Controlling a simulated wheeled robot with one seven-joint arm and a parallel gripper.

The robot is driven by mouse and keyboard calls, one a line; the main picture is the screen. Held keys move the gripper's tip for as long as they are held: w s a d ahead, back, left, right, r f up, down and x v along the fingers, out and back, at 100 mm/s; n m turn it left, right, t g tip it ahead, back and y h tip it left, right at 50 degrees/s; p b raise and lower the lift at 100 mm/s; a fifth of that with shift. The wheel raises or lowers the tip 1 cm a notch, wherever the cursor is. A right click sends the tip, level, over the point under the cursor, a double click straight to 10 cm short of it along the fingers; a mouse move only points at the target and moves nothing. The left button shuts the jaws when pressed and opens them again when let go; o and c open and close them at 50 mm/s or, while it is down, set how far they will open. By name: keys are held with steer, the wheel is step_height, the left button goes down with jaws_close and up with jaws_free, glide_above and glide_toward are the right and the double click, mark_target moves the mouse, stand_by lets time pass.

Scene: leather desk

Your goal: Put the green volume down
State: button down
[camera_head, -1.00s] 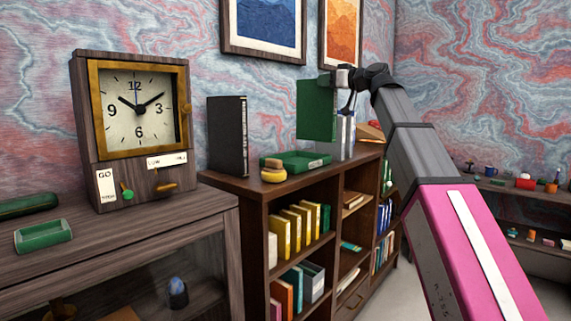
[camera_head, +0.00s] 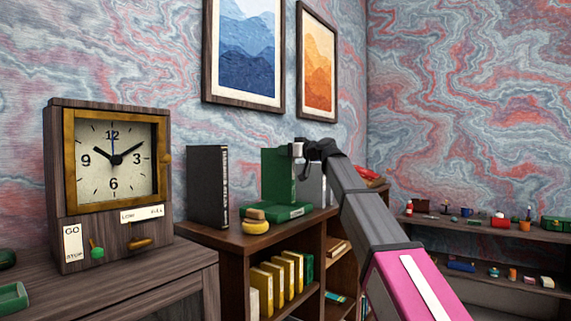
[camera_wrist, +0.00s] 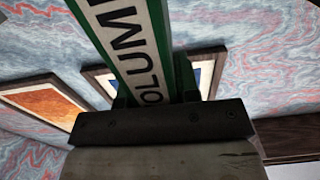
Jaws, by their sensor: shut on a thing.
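The green volume (camera_head: 277,175) is upright in my gripper (camera_head: 298,153), above or at the top of the low bookcase (camera_head: 226,239). Most of the fingers are hidden.
A black binder (camera_head: 208,187) stands upright left of the tray. A yellow round object (camera_head: 255,227) sits at the bookcase's front edge. Grey upright items (camera_head: 312,185) stand behind my gripper. A big clock (camera_head: 112,165) is on the cabinet at left.

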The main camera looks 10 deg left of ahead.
mark_target(286, 161)
steer(key=shift+w+a+f, duration=0.1)
steer(key=shift+f, duration=1)
steer(key=shift+w+a+f, duration=0.1)
steer(key=shift+f, duration=1.05)
steer(key=c, duration=0.8)
jaws_free()
steer(key=shift+c, duration=0.2)
steer(key=v, duration=1.2)
